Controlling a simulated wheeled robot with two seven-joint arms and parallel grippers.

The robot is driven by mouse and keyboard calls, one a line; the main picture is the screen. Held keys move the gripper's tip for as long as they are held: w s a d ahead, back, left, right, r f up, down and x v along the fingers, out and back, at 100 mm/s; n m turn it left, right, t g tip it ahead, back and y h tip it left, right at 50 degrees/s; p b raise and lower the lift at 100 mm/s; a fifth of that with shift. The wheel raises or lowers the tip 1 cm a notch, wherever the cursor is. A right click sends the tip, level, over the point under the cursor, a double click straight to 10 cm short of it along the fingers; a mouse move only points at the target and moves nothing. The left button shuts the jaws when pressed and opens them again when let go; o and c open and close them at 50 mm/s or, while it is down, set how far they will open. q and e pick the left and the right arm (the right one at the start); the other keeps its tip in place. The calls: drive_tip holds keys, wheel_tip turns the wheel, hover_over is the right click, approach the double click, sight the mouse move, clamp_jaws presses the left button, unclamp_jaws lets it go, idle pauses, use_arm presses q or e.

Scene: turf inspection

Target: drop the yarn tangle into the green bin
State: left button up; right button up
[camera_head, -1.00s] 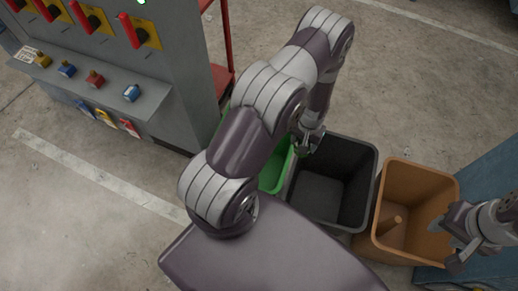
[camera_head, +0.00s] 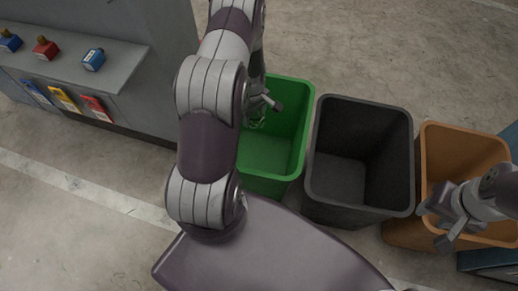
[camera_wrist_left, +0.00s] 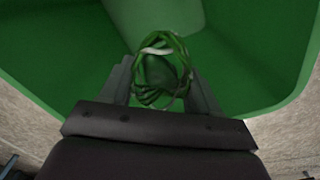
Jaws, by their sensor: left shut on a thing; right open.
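The yarn tangle (camera_wrist_left: 160,68) is a loose ball of green and white loops. In the left wrist view it is held between the fingers of my left gripper (camera_wrist_left: 163,90), with the green bin's inside behind it. In the head view my left gripper (camera_head: 260,106) is over the green bin (camera_head: 293,85), near its left side, and the tangle shows only faintly at its fingers. My arm hides the bin's left part. My right gripper (camera_head: 446,222) is open and empty over the brown bin at the right.
A black bin (camera_head: 320,150) stands right of the green one, and a brown bin (camera_head: 430,150) right of that. The black bin looks empty.

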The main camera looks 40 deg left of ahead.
use_arm(q)
drive_tip(key=shift+f, duration=0.65)
drive_tip(key=shift+r, duration=0.1)
use_arm(e)
drive_tip(key=shift+f, duration=0.55)
use_arm(q)
drive_tip(key=o, duration=1.1)
wheel_tip(320, 180, up, 12)
drive_tip(key=p, duration=0.4)
drive_tip(key=shift+r, duration=0.4)
use_arm(e)
wheel_tip(320, 180, up, 4)
drive_tip(key=shift+r, duration=0.2)
